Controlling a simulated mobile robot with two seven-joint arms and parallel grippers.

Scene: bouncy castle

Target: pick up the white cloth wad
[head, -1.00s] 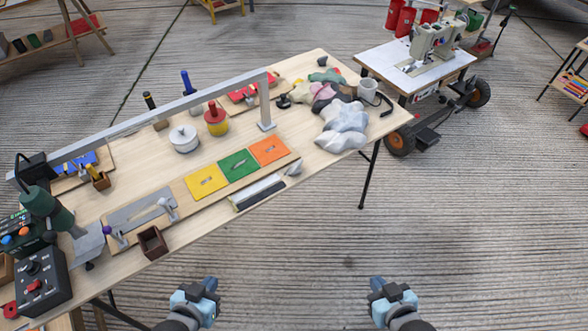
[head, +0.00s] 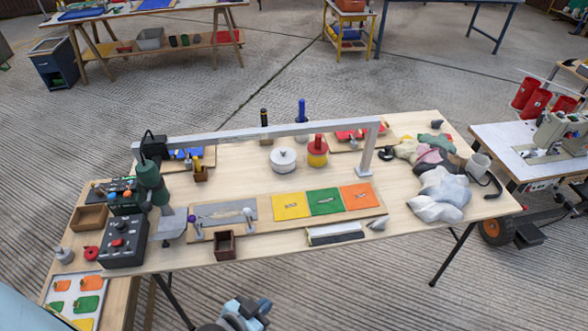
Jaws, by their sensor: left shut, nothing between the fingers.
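The white cloth wad (head: 441,195) lies crumpled at the right end of the wooden workbench (head: 240,253), near its front edge. Other cloth wads, a pink one (head: 430,158) and a green one (head: 436,141), lie just behind it. My left gripper (head: 252,308) is at the bottom of the picture, in front of the bench and well to the left of the white wad. It is shut and empty. My right gripper is out of the picture.
A grey mug (head: 478,166) and a dark hook stand close right of the wad. A metal frame (head: 260,131) spans the bench behind the coloured plates (head: 325,201). A sewing machine table (head: 520,145) stands at the right. The floor before the bench is clear.

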